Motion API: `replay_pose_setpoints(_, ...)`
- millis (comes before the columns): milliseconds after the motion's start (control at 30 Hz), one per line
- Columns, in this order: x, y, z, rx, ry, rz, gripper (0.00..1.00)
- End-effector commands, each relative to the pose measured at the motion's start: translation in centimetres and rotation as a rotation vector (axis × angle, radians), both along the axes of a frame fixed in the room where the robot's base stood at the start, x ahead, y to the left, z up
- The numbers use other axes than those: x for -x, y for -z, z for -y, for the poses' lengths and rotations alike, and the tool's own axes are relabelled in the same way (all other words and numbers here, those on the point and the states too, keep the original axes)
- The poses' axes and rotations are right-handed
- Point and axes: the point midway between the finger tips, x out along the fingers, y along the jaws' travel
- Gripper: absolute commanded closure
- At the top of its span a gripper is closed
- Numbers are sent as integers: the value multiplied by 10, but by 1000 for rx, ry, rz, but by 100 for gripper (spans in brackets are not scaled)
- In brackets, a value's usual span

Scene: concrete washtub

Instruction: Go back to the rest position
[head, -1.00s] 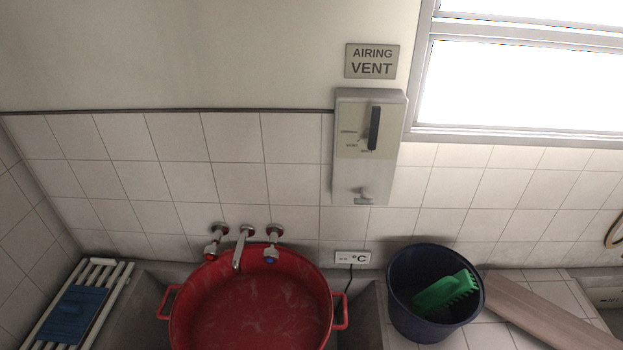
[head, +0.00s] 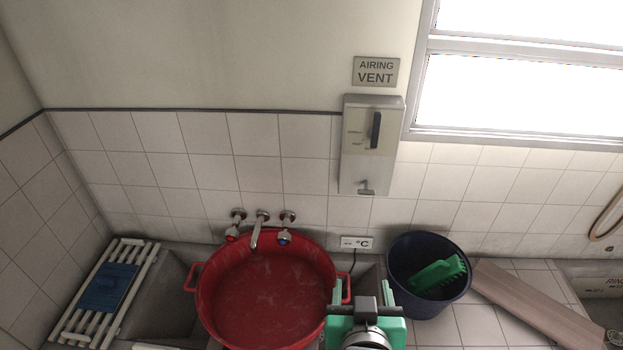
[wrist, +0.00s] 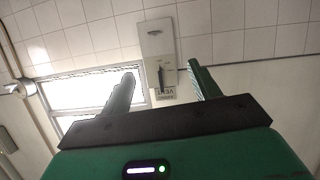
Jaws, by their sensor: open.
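My gripper (head: 363,292) shows at the bottom of the head view, green with a dark crossbar. Its two fingers are apart with nothing between them. It stands in front of the right rim of the red basin (head: 268,305) and left of the dark blue bucket (head: 430,306); whether it touches the basin cannot be told. In the wrist view the open fingers (wrist: 160,85) point toward the tiled wall, with the grey vent box (wrist: 157,45) and the window (wrist: 95,95) beyond them, seen upside down.
Taps (head: 260,232) stand over the basin. A white rack (head: 105,295) with a blue cloth or board (head: 107,288) lies at left. A green brush (head: 438,275) is in the bucket. A wooden plank (head: 530,303) lies at right. The vent box (head: 370,145) hangs on the wall.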

Motion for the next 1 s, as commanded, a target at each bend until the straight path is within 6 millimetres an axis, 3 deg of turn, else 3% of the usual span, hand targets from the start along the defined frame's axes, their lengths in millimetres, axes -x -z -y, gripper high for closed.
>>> replay_pose_setpoints(33,-2,-56,-8,5,-7,88,39)
replay_pose_setpoints(167,5,-173,-30,5,-31,319,39)
replay_pose_setpoints(300,33,-295,-54,-5,-61,573,39)
replay_pose_setpoints(400,62,-366,-69,-19,-86,735,39)
replay_pose_setpoints(500,90,-416,-79,-32,-106,859,39)
replay_pose_setpoints(600,108,-442,-85,-42,-118,934,39)
replay_pose_setpoints(667,114,-449,-87,-46,-122,956,39)
replay_pose_setpoints(1000,116,-450,-87,-46,-123,964,39)
